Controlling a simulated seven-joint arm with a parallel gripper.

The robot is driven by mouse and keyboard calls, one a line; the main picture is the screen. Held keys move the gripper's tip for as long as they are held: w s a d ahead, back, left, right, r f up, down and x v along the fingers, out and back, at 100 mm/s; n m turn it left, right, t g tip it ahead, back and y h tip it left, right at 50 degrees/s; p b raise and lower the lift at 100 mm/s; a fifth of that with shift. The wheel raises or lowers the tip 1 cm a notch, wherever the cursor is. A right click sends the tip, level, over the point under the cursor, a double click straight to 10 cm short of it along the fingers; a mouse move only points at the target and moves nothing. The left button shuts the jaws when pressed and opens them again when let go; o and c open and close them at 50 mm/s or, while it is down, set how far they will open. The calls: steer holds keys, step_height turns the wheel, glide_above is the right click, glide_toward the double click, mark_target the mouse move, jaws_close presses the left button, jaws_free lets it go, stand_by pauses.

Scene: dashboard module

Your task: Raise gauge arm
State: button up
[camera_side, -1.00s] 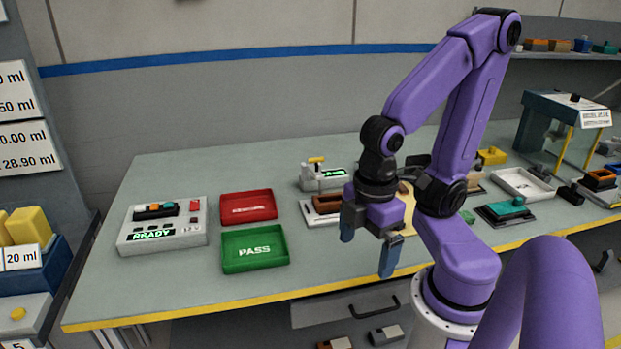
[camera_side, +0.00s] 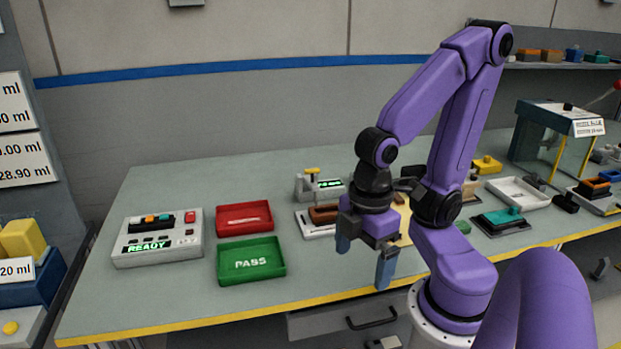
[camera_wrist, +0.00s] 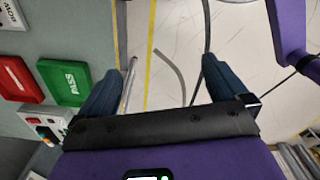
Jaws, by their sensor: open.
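The gauge, a light grey device with a small green-lit display (camera_side: 329,184) and a yellow-topped arm (camera_side: 312,171), stands toward the back of the bench in the side view. A brown block (camera_side: 323,213) sits on a white base just in front of it, partly covered by my gripper. My gripper (camera_side: 363,263) is open and empty, pointing down in front of and to the right of the gauge, apart from it. In the wrist view my gripper (camera_wrist: 163,66) has its fingers spread over the bench edge and floor, with nothing between them.
A control box reading READY (camera_side: 158,240), a red tray (camera_side: 244,218) and a green PASS tray (camera_side: 251,262) stand left of my gripper. A white tray (camera_side: 518,194) and a teal block (camera_side: 503,215) lie right of my arm. The bench's left front is clear.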

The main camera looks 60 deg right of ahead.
steer(key=c, duration=0.5)
steer(key=shift+w+a+r, duration=0.15)
steer(key=shift+w+r, duration=0.1)
steer(key=shift+w, duration=0.35)
steer(key=shift+w+a+r, duration=0.15)
steer(key=shift+w+r, duration=0.05)
steer(key=shift+w, duration=0.35)
steer(key=c, duration=0.6)
steer(key=w+d+r+m, duration=0.1)
steer(key=w+d+r, duration=0.2)
steer(key=w, duration=0.6)
steer(key=w+d+r+m, duration=0.1)
steer(key=w+d+r, duration=0.25)
steer(key=w, duration=0.55)
step_height(320, 180, up, 6)
steer(key=m, duration=0.2)
glide_above(311, 182)
steer(key=d, duration=0.1)
step_height(311, 182, down, 17)
steer(key=shift+f, duration=0.2)
